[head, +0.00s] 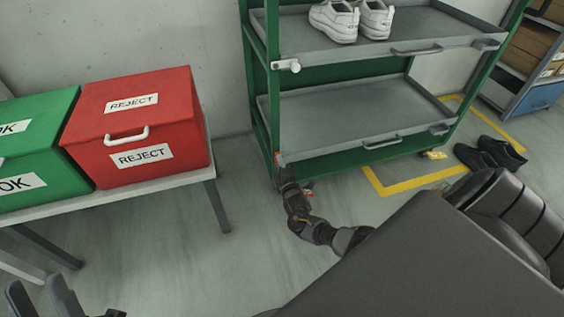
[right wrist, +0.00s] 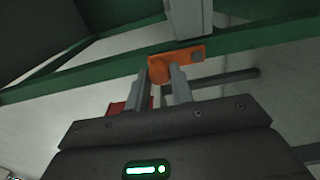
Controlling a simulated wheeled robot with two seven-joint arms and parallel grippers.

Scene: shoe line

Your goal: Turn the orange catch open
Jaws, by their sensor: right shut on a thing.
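The orange catch (right wrist: 176,63) is a flat bar with a round knob on a green frame, near the top middle of the right wrist view. Its knob is between the fingers of my right gripper (right wrist: 163,84), which is shut on it. In the head view my right gripper (head: 280,162) is at the lower left post of the green rack (head: 261,95), and mostly hides the catch. My left gripper (head: 45,296) is at the lower left corner, its two fingers apart with nothing seen between them.
A red REJECT box (head: 180,125) and a green OK box (head: 30,125) stand on a bench (head: 150,187) at left. White shoes (head: 375,20) stand on the rack's upper tray (head: 420,25). Black shoes (head: 490,153) lie on the floor at right. Floor left of my right arm is clear.

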